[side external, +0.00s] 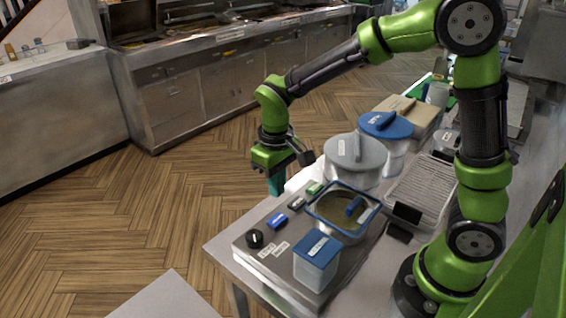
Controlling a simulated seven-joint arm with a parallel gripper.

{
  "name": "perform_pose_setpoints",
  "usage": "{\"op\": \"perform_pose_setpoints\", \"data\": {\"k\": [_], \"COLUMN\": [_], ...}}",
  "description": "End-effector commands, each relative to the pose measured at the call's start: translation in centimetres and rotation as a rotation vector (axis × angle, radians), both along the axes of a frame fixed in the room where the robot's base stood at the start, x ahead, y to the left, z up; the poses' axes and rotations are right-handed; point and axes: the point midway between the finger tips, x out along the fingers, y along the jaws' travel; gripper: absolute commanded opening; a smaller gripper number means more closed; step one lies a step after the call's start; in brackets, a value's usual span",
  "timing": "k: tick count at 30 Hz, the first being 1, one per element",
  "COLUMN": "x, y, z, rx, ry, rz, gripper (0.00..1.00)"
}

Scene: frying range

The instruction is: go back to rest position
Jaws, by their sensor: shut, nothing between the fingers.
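My gripper (275,184) points down at the left edge of the steel counter, above the row of knobs. Its teal fingers are shut and hold nothing. My green arm reaches to it from the right side of the picture. The gripper is apart from the pots and knobs, as far as this one view shows.
A blue-rimmed container (318,209) with brownish contents and a blue-handled tool sits on the counter. A blue-lidded box (318,252), a grey-lidded pot (355,150), a blue-lidded pot (385,125) and a ribbed tray (423,186) stand around it. Black knob (255,238) is near front. Floor left is clear.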

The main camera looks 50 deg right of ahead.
Motion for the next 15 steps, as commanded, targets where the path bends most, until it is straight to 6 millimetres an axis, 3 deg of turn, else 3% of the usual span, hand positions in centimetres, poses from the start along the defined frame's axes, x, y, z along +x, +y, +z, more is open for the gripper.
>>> {"op": "perform_pose_setpoints", "data": {"k": [15], "x": [-0.50], "y": [0.12], "z": [-0.52], "rx": [0.010], "ry": [0.003], "rz": [-0.017], "gripper": [0.00]}}
